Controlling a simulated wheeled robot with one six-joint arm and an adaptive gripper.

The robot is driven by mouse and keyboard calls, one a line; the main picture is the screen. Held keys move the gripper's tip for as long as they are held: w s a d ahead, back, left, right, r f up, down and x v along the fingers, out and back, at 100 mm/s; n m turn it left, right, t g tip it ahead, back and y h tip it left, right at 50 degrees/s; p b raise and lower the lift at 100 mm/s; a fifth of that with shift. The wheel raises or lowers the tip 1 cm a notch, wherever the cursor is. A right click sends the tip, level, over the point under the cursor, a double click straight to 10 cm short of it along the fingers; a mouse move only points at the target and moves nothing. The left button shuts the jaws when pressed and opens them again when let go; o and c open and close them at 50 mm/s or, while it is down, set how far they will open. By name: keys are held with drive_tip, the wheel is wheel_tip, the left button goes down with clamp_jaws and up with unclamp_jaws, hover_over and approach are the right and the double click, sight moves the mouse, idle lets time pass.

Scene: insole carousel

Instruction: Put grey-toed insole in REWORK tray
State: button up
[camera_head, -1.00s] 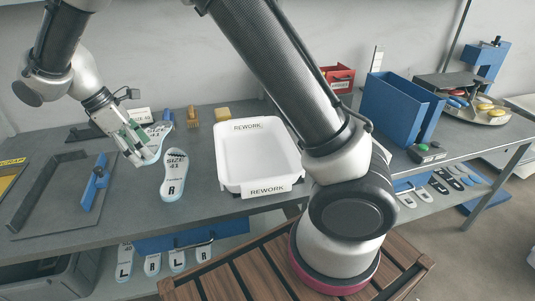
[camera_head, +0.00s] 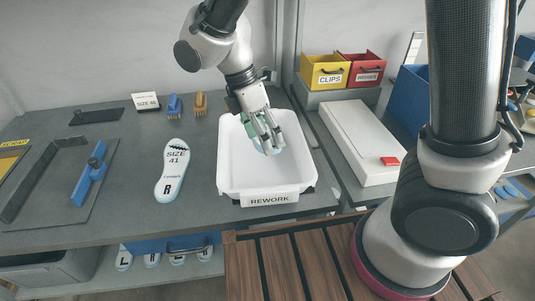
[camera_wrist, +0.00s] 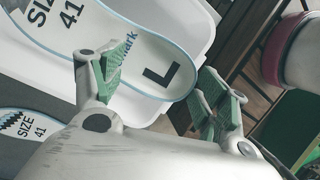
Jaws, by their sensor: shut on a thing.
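My gripper (camera_head: 266,140) is over the white REWORK tray (camera_head: 226,168), pointing down, and is shut on a pale insole (camera_head: 270,149). In the wrist view this insole (camera_wrist: 142,58) shows a large "L" and "SIZE 41", and lies between the fingertips (camera_wrist: 160,78). Its toe end is out of the wrist view and mostly hidden in the head view, so I cannot tell its toe colour. I cannot tell whether it touches the tray floor. A second insole (camera_head: 171,172), marked "R" and "SIZE 41", lies on the table left of the tray.
Two brushes (camera_head: 174,106) and a "SIZE 40" card (camera_head: 146,101) stand at the back. Right of the tray are a white box (camera_head: 360,140), a yellow CLIPS bin (camera_head: 325,70) and a red bin (camera_head: 368,70).

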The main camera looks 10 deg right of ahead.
drive_tip(key=shift+f, duration=3.2)
drive_tip(key=shift+f, duration=0.1)
drive_tip(key=o, duration=1)
drive_tip(key=v, duration=1.2)
drive_tip(key=shift+r, duration=0.2)
